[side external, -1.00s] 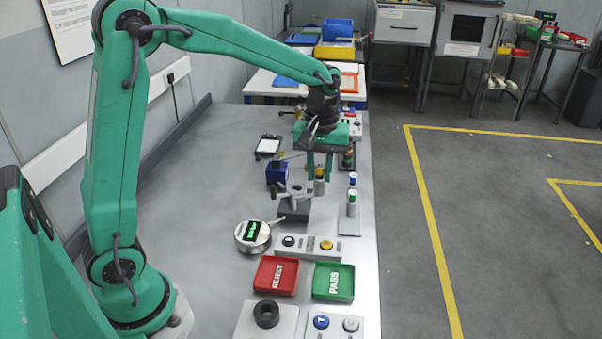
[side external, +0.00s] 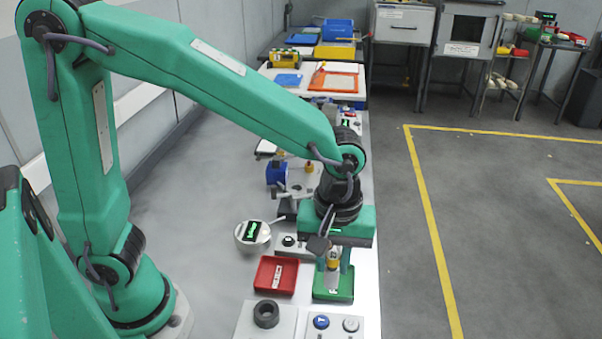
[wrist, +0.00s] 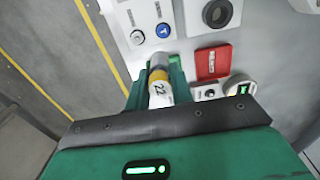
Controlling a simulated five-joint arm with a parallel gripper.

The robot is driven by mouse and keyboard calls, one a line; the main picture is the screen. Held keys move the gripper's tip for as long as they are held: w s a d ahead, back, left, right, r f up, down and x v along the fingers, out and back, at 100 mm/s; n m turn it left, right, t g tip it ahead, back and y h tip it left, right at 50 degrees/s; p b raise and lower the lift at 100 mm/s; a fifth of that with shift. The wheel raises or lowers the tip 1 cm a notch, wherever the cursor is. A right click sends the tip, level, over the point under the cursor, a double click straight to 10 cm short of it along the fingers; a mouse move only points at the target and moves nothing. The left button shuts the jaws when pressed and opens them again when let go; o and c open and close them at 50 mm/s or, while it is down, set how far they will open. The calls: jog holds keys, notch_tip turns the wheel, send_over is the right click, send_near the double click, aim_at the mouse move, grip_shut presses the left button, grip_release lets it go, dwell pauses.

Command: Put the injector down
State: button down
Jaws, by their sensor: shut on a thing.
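The injector, a white cylinder with a yellow band, is held between my gripper's fingers in the side view (side external: 333,264). It also shows in the wrist view (wrist: 160,92), with "22" on its white part and a grey end. My gripper (side external: 335,270) is shut on it, over the green pass tray (side external: 334,297) at the near right of the bench. Whether the injector's lower end touches the tray cannot be told. The fingers and injector hide part of the tray and its lettering.
The red reject tray (side external: 275,276) lies just left of the green tray and looks empty. A round gauge (side external: 252,236) stands behind it. In front are a black ring (side external: 266,314) on a pale block and a panel with a blue button (side external: 321,322).

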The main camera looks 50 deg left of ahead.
jog(key=w+a+f, duration=0.6)
jog(key=w+f, duration=0.1)
jog(key=shift+f, duration=0.15)
dwell(0.7)
jog(key=shift+f, duration=2)
jog(key=shift+f, duration=0.1)
jog(key=c, duration=1.2)
grip_release()
jog(key=shift+c, duration=0.2)
